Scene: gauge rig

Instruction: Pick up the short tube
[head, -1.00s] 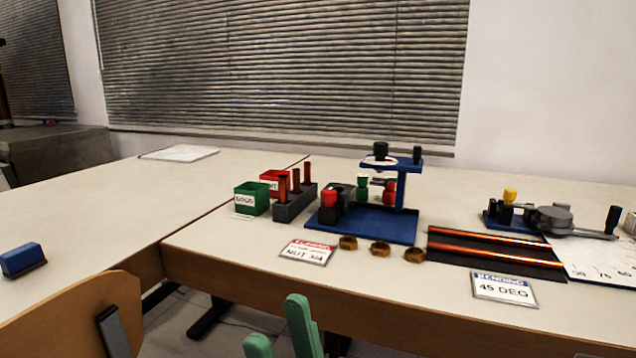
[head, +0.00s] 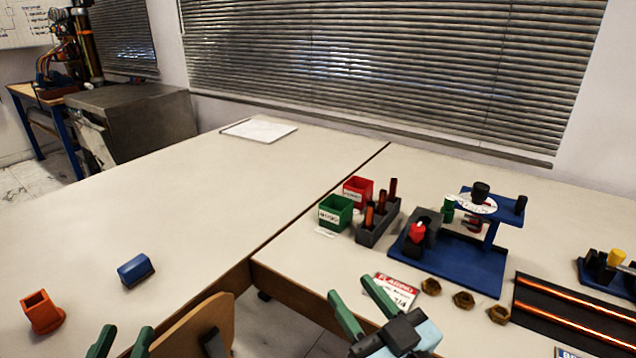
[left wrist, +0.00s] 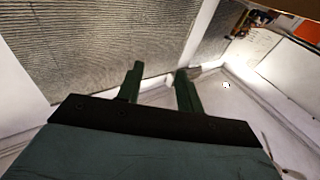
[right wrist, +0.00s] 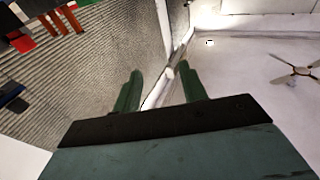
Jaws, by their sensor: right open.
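Several copper-coloured tubes stand in a dark grey holder (head: 372,236) on the right-hand table in the head view. The front tube (head: 368,217) shows slightly less height than the middle tube (head: 381,203) and back tube (head: 393,188); I cannot tell surely which is the short one. My right gripper (head: 350,286) is open and empty, in front of the holder near the table edge. My left gripper (head: 127,329) is open and empty at the bottom left, far from the tubes. Tubes also show in the upper left of the right wrist view (right wrist: 60,20).
A green bin (head: 335,212) and red bin (head: 357,190) stand left of the holder. A blue rig (head: 455,263) stands right, with brass nuts (head: 463,299) and a sign (head: 396,291) in front. A blue block (head: 136,270) and orange part (head: 41,312) sit on the left table.

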